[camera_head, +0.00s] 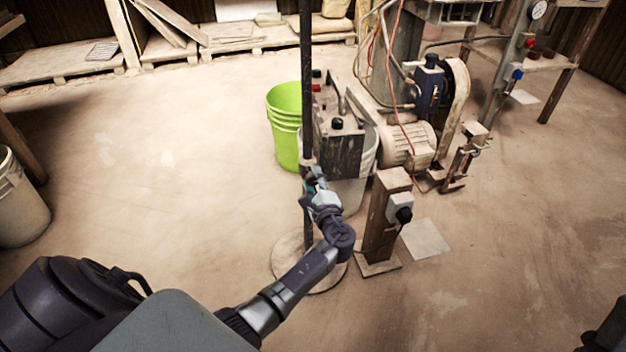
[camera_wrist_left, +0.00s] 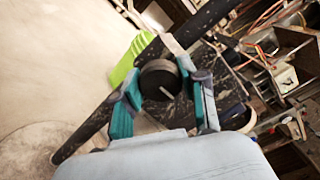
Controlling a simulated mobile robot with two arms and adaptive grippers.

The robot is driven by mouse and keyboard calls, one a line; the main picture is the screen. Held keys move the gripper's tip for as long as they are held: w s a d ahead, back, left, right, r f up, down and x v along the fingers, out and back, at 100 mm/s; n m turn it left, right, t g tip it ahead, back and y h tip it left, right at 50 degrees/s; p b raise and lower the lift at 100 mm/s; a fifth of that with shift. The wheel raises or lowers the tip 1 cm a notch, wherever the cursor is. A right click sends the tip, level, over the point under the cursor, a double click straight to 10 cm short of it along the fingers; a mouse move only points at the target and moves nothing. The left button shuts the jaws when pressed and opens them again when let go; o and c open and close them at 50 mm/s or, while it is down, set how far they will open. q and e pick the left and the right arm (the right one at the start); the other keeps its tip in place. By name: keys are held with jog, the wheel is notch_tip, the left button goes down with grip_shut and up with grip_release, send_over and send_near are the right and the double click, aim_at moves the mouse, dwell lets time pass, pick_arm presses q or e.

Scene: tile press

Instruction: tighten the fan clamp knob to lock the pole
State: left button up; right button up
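The dark pole (camera_head: 306,60) stands upright on a round base (camera_head: 287,268) in the head view. In the wrist view the pole (camera_wrist_left: 84,133) runs diagonally. The round black clamp knob (camera_wrist_left: 158,82), with a pale line on its face, shows in the wrist view. My left gripper (camera_head: 314,178) is at the pole, about midway up. In the head view the knob is hidden behind the gripper. My right gripper is out of view.
A green bucket (camera_head: 285,115) stands behind the pole. Right of it are a dark control box (camera_head: 338,155), a motor (camera_head: 408,147) and a wooden post with a switch (camera_head: 380,225). A pale bucket (camera_head: 20,205) is at far left. The floor left of the pole is clear.

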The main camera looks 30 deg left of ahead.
pick_arm(q)
jog(key=o, duration=0.5)
jog(key=shift+w, duration=0.1)
jog(key=shift+c, duration=0.2)
jog(key=v, duration=1.2)
